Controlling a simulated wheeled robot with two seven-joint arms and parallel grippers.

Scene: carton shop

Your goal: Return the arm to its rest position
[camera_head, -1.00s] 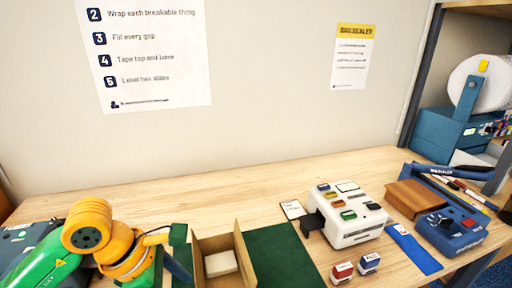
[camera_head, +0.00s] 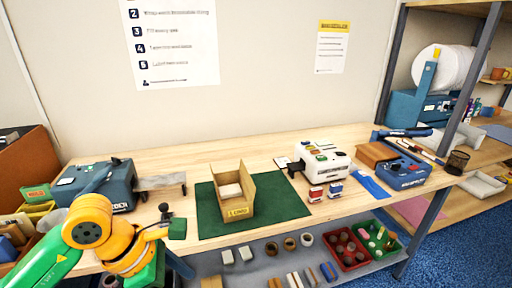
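My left arm, green and yellow, comes in from the lower left. Its gripper (camera_head: 170,226) shows dark at the front edge of the workbench (camera_head: 150,215), left of the green mat; its fingers are too small and turned to tell whether they are apart. My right arm and gripper do not show. An open carton (camera_head: 238,209) stands on the green mat (camera_head: 284,206) with a pale block (camera_head: 230,191) inside. The gripper is apart from the carton.
A white label machine (camera_head: 322,163) and two stamps (camera_head: 326,192) stand right of the mat. A blue sealer (camera_head: 402,174) lies further right. A dark blue machine (camera_head: 97,187) is behind my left arm. Below the bench, a shelf holds red (camera_head: 345,249) and green (camera_head: 379,237) bins.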

